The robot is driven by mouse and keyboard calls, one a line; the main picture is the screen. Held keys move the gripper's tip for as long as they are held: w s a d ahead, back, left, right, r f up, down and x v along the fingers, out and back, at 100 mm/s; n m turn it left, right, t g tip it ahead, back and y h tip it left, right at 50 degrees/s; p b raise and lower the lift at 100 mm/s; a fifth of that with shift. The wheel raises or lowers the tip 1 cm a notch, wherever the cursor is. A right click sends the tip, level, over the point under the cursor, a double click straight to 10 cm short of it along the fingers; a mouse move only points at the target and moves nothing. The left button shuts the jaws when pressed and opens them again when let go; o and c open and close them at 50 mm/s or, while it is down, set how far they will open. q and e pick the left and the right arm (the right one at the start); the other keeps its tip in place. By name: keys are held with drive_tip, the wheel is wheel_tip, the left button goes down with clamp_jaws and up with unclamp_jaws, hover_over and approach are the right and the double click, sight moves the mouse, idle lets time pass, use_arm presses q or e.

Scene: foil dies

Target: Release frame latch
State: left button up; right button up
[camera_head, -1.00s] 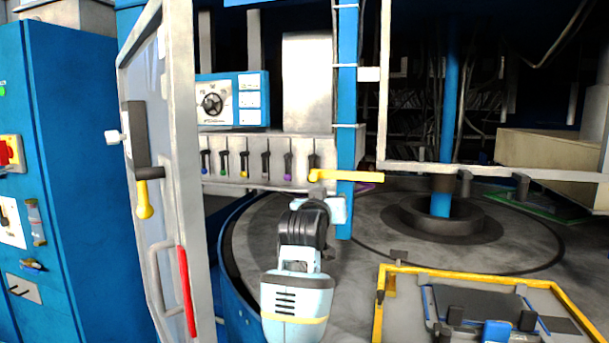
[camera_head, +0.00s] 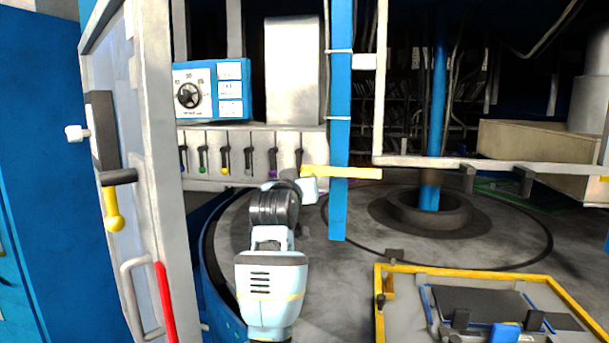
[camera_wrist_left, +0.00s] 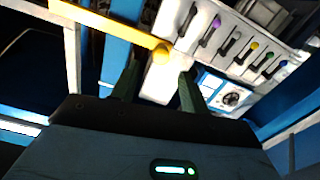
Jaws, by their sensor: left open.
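A yellow lever (camera_head: 342,172) lies level across the blue post (camera_head: 340,205), its rounded end toward the left. The same lever shows in the left wrist view (camera_wrist_left: 112,28), with its yellow ball end (camera_wrist_left: 161,54) ahead of and between my fingertips. My left gripper (camera_wrist_left: 158,76) is open, with a dark finger on each side of the ball. In the head view my left gripper (camera_head: 300,184) is just below the lever's left end, its fingers mostly hidden by the wrist. I cannot tell whether either finger touches the lever. My right gripper is not in view.
A grey door (camera_head: 160,200) with a yellow-knobbed handle (camera_head: 113,210) and red grip stands left. Small coloured levers (camera_head: 225,160) line a panel behind, under a blue dial box (camera_head: 212,90). A yellow-edged frame (camera_head: 450,270) lies lower right. A pale rail (camera_head: 480,165) runs right.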

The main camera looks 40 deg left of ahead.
sight(305, 174)
use_arm(q)
drive_tip(key=shift+x, duration=3.7)
drive_tip(key=shift+f, duration=0.1)
clamp_jaws()
